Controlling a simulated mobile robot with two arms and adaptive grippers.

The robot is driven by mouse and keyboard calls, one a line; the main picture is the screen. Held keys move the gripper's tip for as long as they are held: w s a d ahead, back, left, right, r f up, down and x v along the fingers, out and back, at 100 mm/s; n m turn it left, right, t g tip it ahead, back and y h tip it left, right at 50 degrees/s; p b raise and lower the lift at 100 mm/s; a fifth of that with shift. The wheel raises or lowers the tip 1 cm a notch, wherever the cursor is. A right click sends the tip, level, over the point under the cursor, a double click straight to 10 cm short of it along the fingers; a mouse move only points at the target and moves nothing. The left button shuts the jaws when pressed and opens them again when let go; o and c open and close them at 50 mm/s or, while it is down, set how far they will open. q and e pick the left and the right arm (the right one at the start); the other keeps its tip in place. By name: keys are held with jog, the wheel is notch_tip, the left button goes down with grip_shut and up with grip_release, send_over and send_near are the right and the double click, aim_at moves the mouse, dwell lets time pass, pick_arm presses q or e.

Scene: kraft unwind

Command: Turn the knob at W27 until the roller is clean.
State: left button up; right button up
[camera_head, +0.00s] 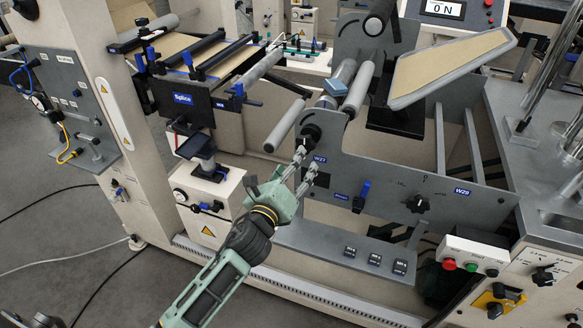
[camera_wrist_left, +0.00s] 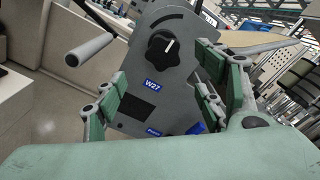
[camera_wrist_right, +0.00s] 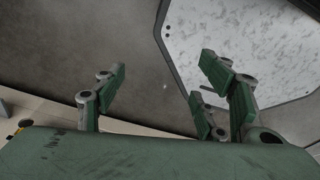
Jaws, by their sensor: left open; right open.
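The black knob (camera_head: 310,135) with a white pointer line sits above the blue W27 label (camera_head: 320,159) on a grey side plate. In the left wrist view the knob (camera_wrist_left: 163,47) shows whole, under a curved dark slot. My left gripper (camera_head: 306,163) is open, its fingers pointing at the plate just below the knob. In the left wrist view the W27 label (camera_wrist_left: 152,85) lies between its fingers, which look empty. Grey rollers (camera_head: 357,90) run behind the plate, one with a bluish block (camera_head: 334,88); I cannot tell how clean they are. My right gripper (camera_wrist_right: 160,85) is open and empty.
A pale roller (camera_head: 285,125) sticks out left of the knob. A blue-handled lever (camera_head: 361,195) and the W29 knob (camera_head: 418,203) are to the right. A Splice unit (camera_head: 183,99) stands left. A pale speckled panel (camera_wrist_right: 230,45) is near my right gripper.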

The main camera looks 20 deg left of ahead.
aim_at(305, 145)
pick_arm(q)
jog(key=w, duration=0.3)
jog(key=w+b, duration=0.1)
jog(key=w, duration=0.2)
jog(key=w+b, duration=0.1)
jog(key=w, duration=0.2)
jog(key=shift+w+d+r, duration=0.2)
jog(key=shift+d+r, duration=0.05)
jog(key=shift+d, duration=0.05)
jog(key=shift+w+b, duration=0.2)
jog(key=shift+b, duration=0.1)
pick_arm(e)
jog(key=f, duration=0.1)
jog(key=s+f, duration=0.1)
jog(key=shift+d+f, duration=0.3)
jog(key=shift+d, duration=0.05)
pick_arm(q)
jog(key=shift+c, duration=0.4)
